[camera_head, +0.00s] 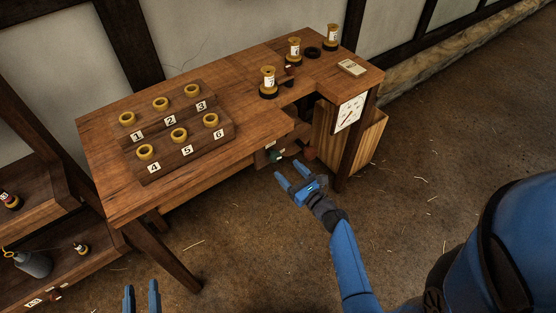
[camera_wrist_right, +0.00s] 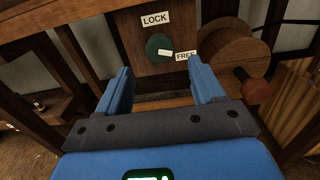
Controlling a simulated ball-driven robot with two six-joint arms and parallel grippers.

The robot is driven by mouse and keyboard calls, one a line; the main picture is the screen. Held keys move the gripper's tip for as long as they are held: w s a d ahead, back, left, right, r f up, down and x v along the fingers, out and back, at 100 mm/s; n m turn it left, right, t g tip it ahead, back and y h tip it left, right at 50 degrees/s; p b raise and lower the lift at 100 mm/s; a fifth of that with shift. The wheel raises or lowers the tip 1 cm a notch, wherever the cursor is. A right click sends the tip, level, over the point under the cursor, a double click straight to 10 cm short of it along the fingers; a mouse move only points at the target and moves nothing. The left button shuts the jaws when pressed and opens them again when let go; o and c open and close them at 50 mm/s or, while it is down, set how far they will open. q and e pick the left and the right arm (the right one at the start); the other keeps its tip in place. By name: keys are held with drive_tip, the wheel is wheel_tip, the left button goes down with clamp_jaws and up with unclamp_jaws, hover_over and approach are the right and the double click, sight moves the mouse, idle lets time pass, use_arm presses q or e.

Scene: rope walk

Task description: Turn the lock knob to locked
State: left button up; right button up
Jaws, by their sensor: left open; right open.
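The lock knob (camera_wrist_right: 157,45) is a dark green disc on a wooden panel under the table edge. Its white pointer (camera_wrist_right: 165,53) points right, toward the FREE label (camera_wrist_right: 186,56). The LOCK label (camera_wrist_right: 156,19) is above the knob. In the head view the green knob (camera_head: 274,155) is small, below the table's front edge. My right gripper (camera_wrist_right: 163,78) is open and empty in front of the panel, its fingers apart on either side of the knob's line and not touching it. My left gripper (camera_head: 141,289) is open and empty at the bottom of the head view, far from the knob.
A wooden drum (camera_wrist_right: 226,52) with a red-brown crank handle (camera_wrist_right: 257,88) is right of the knob. A wooden bin (camera_head: 370,145) stands at the table's right end. The table (camera_head: 230,95) carries a numbered ring rack and several spools. Floor in front is clear.

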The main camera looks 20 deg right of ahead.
sight(277, 159)
drive_tip(key=shift+x, duration=3.15)
drive_tip(key=c, duration=1)
